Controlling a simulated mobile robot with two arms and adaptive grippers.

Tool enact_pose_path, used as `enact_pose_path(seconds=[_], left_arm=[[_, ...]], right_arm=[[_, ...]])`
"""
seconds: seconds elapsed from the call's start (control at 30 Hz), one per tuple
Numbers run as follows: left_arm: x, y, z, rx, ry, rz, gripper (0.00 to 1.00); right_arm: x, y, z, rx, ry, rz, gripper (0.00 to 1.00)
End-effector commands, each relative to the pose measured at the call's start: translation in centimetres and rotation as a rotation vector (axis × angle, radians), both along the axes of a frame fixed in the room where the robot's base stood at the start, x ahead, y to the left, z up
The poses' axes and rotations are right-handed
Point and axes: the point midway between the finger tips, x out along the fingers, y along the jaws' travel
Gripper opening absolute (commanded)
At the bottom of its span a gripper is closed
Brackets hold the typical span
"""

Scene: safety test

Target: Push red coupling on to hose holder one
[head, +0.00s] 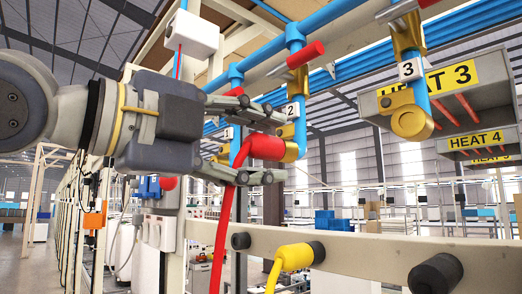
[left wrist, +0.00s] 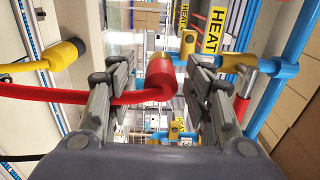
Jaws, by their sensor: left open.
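The red coupling (head: 266,147) sits at the end of a red hose (head: 225,225) that hangs down. My left gripper (head: 276,148) is open, with its fingers above and below the coupling. In the left wrist view the coupling (left wrist: 160,77) lies between the open fingers (left wrist: 157,88), and the hose runs off left past one finger. Hose holder one is the blue pipe with the label 1 (head: 228,133), behind the gripper; its lower end is partly hidden. My right gripper is not in view.
Holder two (head: 295,85) and holder three (head: 409,100) hang to the right, with brass fittings. A beige beam (head: 375,252) below carries black stubs; a yellow hose (head: 290,257) is on one. HEAT signs (head: 444,78) hang at right.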

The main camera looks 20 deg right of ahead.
Motion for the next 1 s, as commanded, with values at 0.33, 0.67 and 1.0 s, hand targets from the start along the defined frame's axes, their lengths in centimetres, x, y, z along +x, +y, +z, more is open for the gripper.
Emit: enact_pose_path(seconds=[0.33, 0.67, 1.0], left_arm=[[0.0, 0.0, 0.0, 0.000, 0.000, 0.000, 0.08], [-0.1, 0.4, 0.0, -0.001, 0.000, 0.001, 0.00], [-0.6, 1.7, 0.0, -0.002, 0.000, 0.001, 0.00]], right_arm=[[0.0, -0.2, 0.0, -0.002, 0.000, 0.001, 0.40], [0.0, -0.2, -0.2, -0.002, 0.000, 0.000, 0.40], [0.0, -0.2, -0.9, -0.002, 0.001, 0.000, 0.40]])
